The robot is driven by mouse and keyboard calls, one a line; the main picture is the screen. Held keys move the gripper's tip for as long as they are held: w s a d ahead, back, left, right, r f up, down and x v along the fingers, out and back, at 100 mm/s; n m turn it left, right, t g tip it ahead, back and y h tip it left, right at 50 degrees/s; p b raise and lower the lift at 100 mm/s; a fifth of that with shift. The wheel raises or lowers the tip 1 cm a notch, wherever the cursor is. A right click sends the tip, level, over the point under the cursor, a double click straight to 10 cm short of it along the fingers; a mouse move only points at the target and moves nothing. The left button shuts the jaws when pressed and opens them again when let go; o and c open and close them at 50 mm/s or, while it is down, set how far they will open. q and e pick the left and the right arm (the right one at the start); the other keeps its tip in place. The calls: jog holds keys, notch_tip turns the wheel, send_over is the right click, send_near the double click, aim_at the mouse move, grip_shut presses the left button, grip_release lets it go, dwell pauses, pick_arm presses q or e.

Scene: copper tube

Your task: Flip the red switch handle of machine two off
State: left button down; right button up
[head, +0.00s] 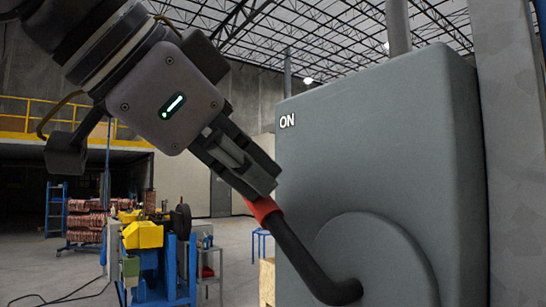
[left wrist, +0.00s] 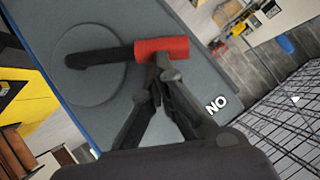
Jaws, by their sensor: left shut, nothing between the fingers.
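A grey switch box (head: 385,150) with a white ON label (head: 287,121) fills the right of the head view. Its black lever (head: 300,258) rises up and left from a round hub (head: 375,265) toward the ON side. The lever ends in a red grip (head: 263,208), which also shows in the left wrist view (left wrist: 162,50). My left gripper (head: 268,188) is shut and empty, its fingertips at the red grip. In the left wrist view the fingertips (left wrist: 162,70) meet at the grip's edge; touching or just apart, I cannot tell. My right gripper is out of view.
A grey column (head: 510,150) stands to the right of the box. A blue and yellow machine (head: 150,250) and copper coils (head: 88,220) stand further back on the left. The floor (head: 235,285) between is mostly open.

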pick_arm(q)
jog(key=w+a+f+n+g+h+b, duration=0.2)
jog(key=f+n+g+h+b, duration=0.4)
jog(key=f, duration=0.8)
jog(key=shift+w+f+n+g+b, duration=0.25)
jog(key=shift+w+n+g+b, duration=0.4)
jog(key=shift+n, duration=0.45)
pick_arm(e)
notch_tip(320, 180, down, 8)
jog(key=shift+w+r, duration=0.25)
pick_arm(q)
jog(key=shift+s, duration=0.1)
